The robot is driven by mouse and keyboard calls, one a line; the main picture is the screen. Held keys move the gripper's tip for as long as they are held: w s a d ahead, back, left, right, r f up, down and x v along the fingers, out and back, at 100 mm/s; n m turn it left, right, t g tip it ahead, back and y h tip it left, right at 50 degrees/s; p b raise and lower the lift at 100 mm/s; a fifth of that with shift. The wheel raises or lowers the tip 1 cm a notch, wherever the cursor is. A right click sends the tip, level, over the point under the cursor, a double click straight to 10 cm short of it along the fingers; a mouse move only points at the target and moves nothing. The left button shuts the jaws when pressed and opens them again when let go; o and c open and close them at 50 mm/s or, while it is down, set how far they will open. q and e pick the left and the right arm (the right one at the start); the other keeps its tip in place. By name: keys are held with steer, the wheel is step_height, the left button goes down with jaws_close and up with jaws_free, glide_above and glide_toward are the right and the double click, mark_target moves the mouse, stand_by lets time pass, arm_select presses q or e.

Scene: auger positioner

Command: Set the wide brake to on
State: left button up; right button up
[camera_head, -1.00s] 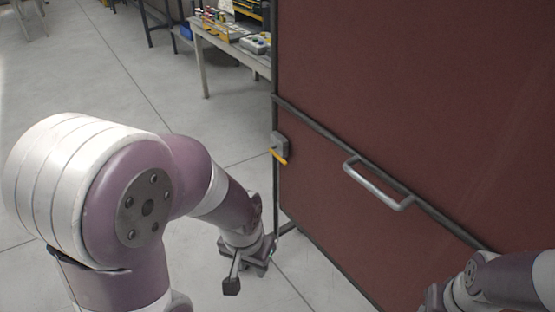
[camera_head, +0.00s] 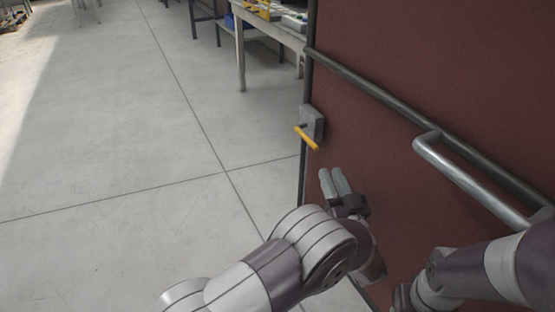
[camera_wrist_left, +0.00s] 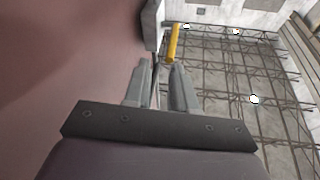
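A grey brake box (camera_head: 312,121) with a yellow lever (camera_head: 307,138) is mounted at the left edge of the dark red panel. The lever slants down to the right in the head view. My left gripper (camera_head: 333,174) is just below the lever, its two fingers pointing up, apart and empty. In the left wrist view, the yellow lever (camera_wrist_left: 173,44) and the grey box (camera_wrist_left: 151,24) are just beyond the fingertips (camera_wrist_left: 160,65); I see no clear contact. My right gripper (camera_head: 402,296) is at the bottom edge, its fingers hidden.
The red panel (camera_head: 430,70) fills the right side. A grey bar (camera_head: 385,92) crosses it, and a grey handle (camera_head: 465,180) sticks out from it. A work table (camera_head: 265,27) stands behind the panel's left edge. The floor (camera_head: 100,150) at left is clear.

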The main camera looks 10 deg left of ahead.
mark_target(310, 139)
arm_select(q)
steer(key=w+a+r, duration=0.1)
steer(key=w+a, duration=0.1)
steer(key=w+a+r+y+b, duration=0.1)
steer(key=w+a, duration=0.1)
steer(key=w, duration=0.1)
steer(key=w+a+r+n+y+b, duration=0.1)
steer(key=w+a+r, duration=0.1)
steer(key=w, duration=0.1)
steer(key=shift+w+a, duration=0.15)
steer(key=shift+w, duration=0.05)
jaws_close()
arm_select(e)
steer(key=shift+w+f, duration=0.2)
steer(key=shift+f, duration=0.65)
steer(key=shift+w+f, duration=0.15)
steer(key=shift+f, duration=0.7)
